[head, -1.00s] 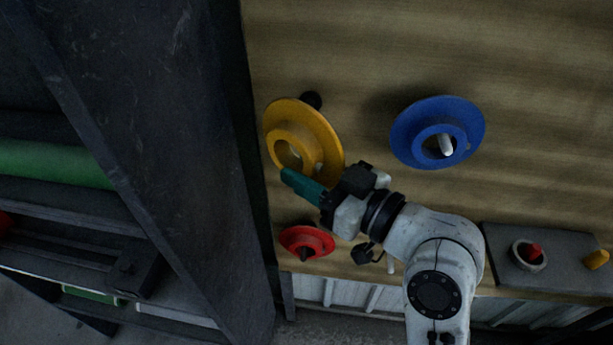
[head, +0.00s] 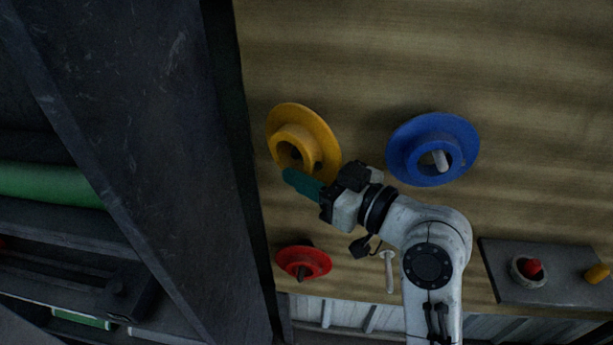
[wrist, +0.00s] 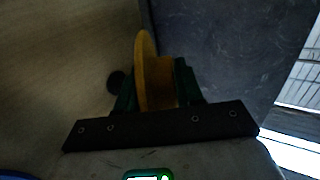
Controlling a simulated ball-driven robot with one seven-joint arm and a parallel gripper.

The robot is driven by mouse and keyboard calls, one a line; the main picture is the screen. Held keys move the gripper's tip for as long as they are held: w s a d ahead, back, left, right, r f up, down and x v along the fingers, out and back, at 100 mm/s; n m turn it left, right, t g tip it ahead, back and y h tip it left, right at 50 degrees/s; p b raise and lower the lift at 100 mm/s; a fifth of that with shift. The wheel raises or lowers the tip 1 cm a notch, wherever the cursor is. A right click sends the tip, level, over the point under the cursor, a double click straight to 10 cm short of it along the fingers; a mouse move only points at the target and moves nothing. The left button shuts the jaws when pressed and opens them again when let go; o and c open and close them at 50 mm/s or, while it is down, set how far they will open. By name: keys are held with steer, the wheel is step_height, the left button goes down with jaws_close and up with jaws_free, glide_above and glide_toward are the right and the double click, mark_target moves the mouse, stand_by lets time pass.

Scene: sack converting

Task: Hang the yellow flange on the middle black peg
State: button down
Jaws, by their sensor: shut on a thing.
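The yellow flange (head: 313,127), a wide disc with a hollow hub, is in front of the wooden board at left in the head view. My gripper (head: 305,180) is shut on its hub at the lower side. In the wrist view the flange (wrist: 145,70) stands edge-on between the green fingers (wrist: 157,88). A dark round shape (wrist: 116,81), perhaps a black peg, shows to its left on the board side, apart from the disc. In the head view the flange covers the board behind it, and I cannot tell whether a peg enters its hole.
A blue flange (head: 404,145) hangs on a white peg (head: 440,160) to the right. A red flange (head: 287,262) is on a dark peg below. A bare white peg (head: 389,272) stands lower middle. A dark post (head: 175,150) rises close at left. A button box (head: 510,262) is lower right.

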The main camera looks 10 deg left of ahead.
steer(key=shift+w+r, duration=0.2)
steer(key=shift+w, duration=0.8)
steer(key=shift+w+f+b, duration=0.5)
steer(key=shift+w+b, duration=0.05)
steer(key=shift+b, duration=0.45)
